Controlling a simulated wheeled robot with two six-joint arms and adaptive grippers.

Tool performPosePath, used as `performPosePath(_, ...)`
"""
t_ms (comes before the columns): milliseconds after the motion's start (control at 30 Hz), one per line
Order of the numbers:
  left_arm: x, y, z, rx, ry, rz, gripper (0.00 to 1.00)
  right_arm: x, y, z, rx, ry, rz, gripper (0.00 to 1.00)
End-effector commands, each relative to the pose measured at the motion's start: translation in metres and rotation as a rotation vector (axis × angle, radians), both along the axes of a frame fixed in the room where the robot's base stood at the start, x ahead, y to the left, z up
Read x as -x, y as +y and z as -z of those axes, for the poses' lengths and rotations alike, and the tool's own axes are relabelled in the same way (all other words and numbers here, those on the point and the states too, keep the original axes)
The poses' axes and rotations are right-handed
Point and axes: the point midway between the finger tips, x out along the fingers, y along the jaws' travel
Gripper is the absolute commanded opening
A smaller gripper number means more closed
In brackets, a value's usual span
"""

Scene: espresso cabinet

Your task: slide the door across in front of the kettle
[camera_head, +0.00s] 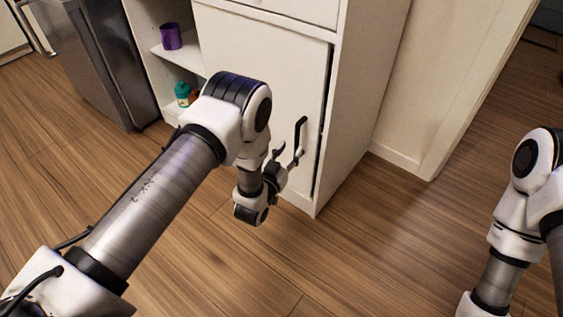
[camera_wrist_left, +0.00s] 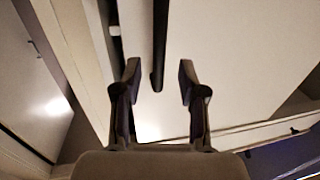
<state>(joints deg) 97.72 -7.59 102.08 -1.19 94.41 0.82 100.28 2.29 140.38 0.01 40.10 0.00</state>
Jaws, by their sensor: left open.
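The white door (camera_head: 265,80) covers the right part of the cabinet front, with open shelves to its left. Its black bar handle (camera_head: 302,132) is near the door's right edge. My left gripper (camera_head: 284,158) is at the lower end of the handle. In the left wrist view, my left gripper (camera_wrist_left: 159,72) is open, and the handle (camera_wrist_left: 160,40) runs between its two fingers, with a gap on both sides. No kettle shows; my left arm hides part of the door and shelves. My right arm is at the right edge, its gripper out of view.
A purple mug (camera_head: 171,37) stands on the upper open shelf (camera_head: 180,57). A teal-topped bottle (camera_head: 182,94) stands on the lower one. A dark fridge (camera_head: 95,60) is at the left of the cabinet. The wooden floor (camera_head: 375,230) in front is clear.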

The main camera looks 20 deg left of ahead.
Motion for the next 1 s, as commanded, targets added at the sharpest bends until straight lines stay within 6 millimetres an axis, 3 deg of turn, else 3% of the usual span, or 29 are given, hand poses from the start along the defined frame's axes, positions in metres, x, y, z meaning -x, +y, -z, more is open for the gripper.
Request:
performPosePath(100, 0.031, 0.005, 0.001, -0.001, 0.005, 0.0, 0.41, 0.0, 0.0, 0.0, 0.0, 0.0, 0.0, 0.0)
performPosePath(300, 0.063, 0.01, 0.001, 0.0, 0.003, 0.0, 0.41, 0.0, 0.0, 0.0, 0.0, 0.0, 0.0, 0.0)
performPosePath(833, 0.066, 0.01, 0.0, 0.0, -0.001, -0.001, 0.41, 0.0, 0.0, 0.0, 0.0, 0.0, 0.0, 0.0)
performPosePath(933, 0.067, 0.027, -0.006, 0.001, 0.006, -0.034, 0.41, 0.0, 0.0, 0.0, 0.0, 0.0, 0.0, 0.0)
performPosePath(1000, 0.087, 0.046, 0.013, -0.01, 0.143, -0.073, 0.41, 0.0, 0.0, 0.0, 0.0, 0.0, 0.0, 0.0)
